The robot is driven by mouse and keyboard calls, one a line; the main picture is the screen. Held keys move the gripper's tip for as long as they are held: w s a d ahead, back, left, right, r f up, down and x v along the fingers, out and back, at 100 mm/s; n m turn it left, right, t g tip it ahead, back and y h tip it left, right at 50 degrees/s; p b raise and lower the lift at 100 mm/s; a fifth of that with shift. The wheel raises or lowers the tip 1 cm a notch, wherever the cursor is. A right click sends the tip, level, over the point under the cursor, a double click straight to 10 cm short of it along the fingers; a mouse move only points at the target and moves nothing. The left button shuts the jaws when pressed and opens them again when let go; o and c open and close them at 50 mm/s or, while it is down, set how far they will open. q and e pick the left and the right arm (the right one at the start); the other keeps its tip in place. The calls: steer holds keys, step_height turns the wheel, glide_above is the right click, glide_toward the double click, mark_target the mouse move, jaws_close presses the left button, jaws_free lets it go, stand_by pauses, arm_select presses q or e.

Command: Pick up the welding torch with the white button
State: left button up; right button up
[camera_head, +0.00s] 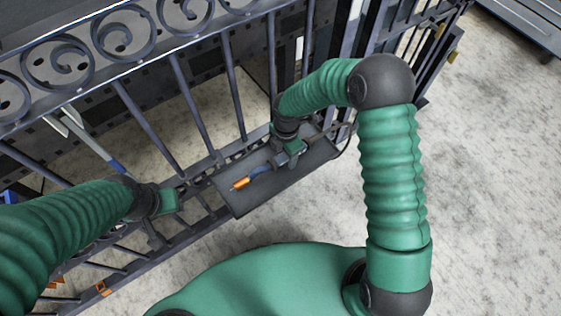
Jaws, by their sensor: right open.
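The welding torch (260,172) lies on a dark flat shelf (238,206) at the gate. It has an orange tip (240,184) pointing left, a blue-grey neck and a dark cable curving away at the right. My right gripper (284,160) is open over the torch's handle, at the middle of the shelf, and hides part of it. I cannot tell whether its fingers touch the handle. No white button can be made out. My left gripper (155,236) is beside the lower gate bars, left of the shelf and apart from the torch; its opening is unclear.
The dark metal gate (192,112) with scrolls along its top rail stands right behind the shelf. A blue-and-white long object (95,142) shows behind its bars. Small orange pieces (102,288) are at the lower left.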

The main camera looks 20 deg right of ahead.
steer(key=shift+d+f, duration=0.1)
steer(key=shift+f, duration=0.1)
steer(key=shift+a, duration=0.2)
steer(key=c, duration=0.8)
steer(key=shift+d, duration=0.1)
jaws_close()
